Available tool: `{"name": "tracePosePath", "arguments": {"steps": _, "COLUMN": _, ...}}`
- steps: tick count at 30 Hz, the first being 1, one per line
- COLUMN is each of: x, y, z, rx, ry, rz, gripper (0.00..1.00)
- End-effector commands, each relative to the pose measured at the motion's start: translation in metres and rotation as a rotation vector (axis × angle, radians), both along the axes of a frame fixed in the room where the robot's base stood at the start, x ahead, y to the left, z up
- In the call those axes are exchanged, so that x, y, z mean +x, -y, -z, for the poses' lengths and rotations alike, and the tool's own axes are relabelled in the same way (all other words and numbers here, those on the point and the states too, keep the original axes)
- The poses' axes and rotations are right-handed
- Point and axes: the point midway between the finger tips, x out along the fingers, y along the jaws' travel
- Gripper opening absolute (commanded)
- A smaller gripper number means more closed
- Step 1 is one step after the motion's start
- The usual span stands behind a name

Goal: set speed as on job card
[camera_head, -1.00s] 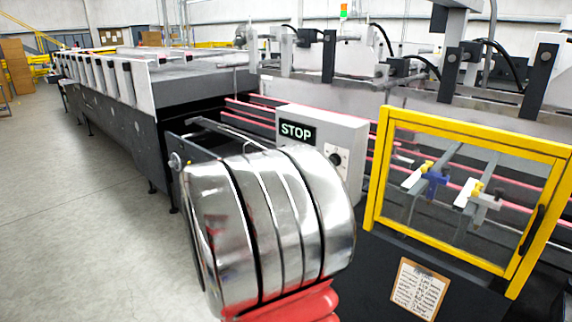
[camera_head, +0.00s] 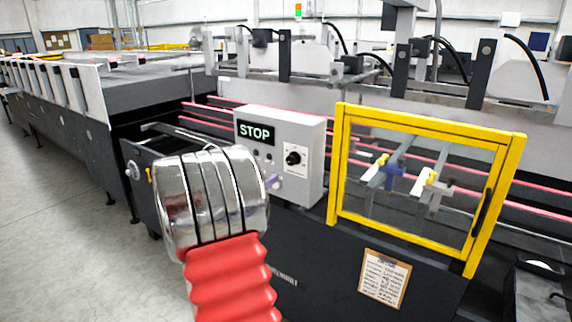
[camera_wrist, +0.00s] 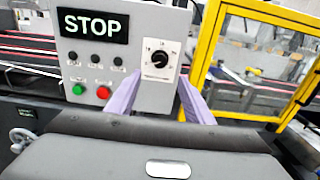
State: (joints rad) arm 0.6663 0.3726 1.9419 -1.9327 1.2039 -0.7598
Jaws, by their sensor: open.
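The grey control box (camera_head: 312,140) carries a black speed dial (camera_head: 293,157) on a white scale plate and a STOP display (camera_head: 255,132). In the wrist view the dial (camera_wrist: 160,59) stands upright beyond my gripper (camera_wrist: 160,82), whose two lilac fingers are open and empty, one to each side below it. The fingers look apart from the dial. In the head view only a bit of my gripper (camera_head: 273,181) shows past my arm, in front of the box's lower part. The job card (camera_head: 384,279) is on a clipboard on the dark machine side; its writing is too small to read.
A green button (camera_wrist: 78,89) and a red button (camera_wrist: 103,92) sit low on the box, under several small black knobs. A yellow-framed clear guard (camera_head: 428,132) stands right of the box. The floor (camera_head: 70,220) at left is clear.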

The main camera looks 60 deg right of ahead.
Motion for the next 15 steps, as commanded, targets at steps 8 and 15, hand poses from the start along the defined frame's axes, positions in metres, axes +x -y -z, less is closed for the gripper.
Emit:
{"name": "tracePosePath", "arguments": {"steps": 8, "x": -0.007, "y": 0.037, "z": 0.0, "rx": 0.001, "ry": 0.0, "rz": 0.002, "gripper": 0.47}}
{"name": "tracePosePath", "arguments": {"steps": 15, "x": -0.013, "y": 0.074, "z": 0.0, "rx": 0.0, "ry": 0.001, "rz": 0.002, "gripper": 0.47}}
